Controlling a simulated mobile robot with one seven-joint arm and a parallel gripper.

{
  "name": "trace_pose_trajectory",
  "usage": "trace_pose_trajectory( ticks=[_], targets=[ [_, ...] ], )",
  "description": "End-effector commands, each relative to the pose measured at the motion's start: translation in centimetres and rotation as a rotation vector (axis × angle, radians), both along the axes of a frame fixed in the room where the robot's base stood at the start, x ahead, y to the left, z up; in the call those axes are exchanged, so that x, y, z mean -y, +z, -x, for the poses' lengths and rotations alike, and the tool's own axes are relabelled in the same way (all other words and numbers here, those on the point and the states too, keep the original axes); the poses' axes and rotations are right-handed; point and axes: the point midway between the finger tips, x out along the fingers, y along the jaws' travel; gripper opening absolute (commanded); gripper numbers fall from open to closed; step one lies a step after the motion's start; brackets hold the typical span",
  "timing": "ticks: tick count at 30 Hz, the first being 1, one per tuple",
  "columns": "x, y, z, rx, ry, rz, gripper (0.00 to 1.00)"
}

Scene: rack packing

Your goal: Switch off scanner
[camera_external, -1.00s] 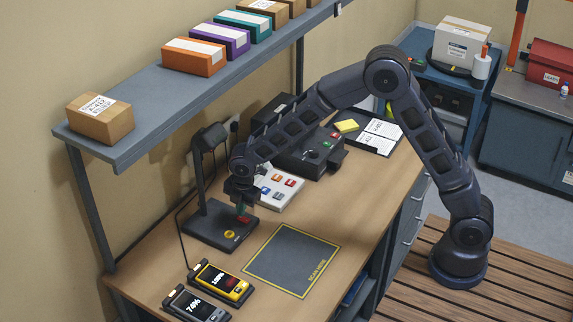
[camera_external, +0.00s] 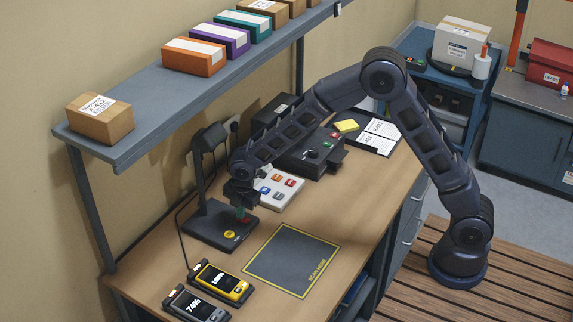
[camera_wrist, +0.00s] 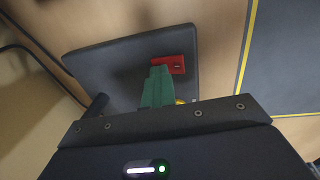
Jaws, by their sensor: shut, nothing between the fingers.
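The scanner is a black stand with a flat base (camera_external: 206,226) and a drooping head (camera_external: 208,138) on an upright post. A red rocker switch (camera_wrist: 184,63) sits near the edge of the base (camera_wrist: 110,68); part of it also shows in the external view (camera_external: 245,220). A yellow round mark (camera_external: 229,234) is on the base. My gripper (camera_external: 241,214) points down over the base. Its green fingertips (camera_wrist: 158,84) are together and empty, right beside the red switch and partly covering it in the wrist view. I cannot tell whether they touch it.
A grey scan mat (camera_external: 291,260) with a yellow border lies beside the base. A yellow handheld device (camera_external: 222,281) and a grey one (camera_external: 196,303) stand in front. A white button panel (camera_external: 279,187) is behind my gripper. A shelf (camera_external: 150,133) with boxes hangs above.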

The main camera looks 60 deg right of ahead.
Motion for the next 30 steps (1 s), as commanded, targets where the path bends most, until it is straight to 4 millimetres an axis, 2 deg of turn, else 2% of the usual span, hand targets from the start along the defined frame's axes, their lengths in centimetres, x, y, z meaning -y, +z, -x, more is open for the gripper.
trace_pose_trajectory(
  ticks=[11,22,26,30],
  targets=[
    [0.0,-0.1,1.6,-0.007,0.001,0.001,0.0],
    [0.0,0.2,1.6,-0.004,0.0,0.001,0.0],
    [0.0,1.1,1.7,-0.003,0.0,0.0,0.0],
    [0.1,3.3,1.9,-0.002,-0.001,0.0,0.0]
  ],
)
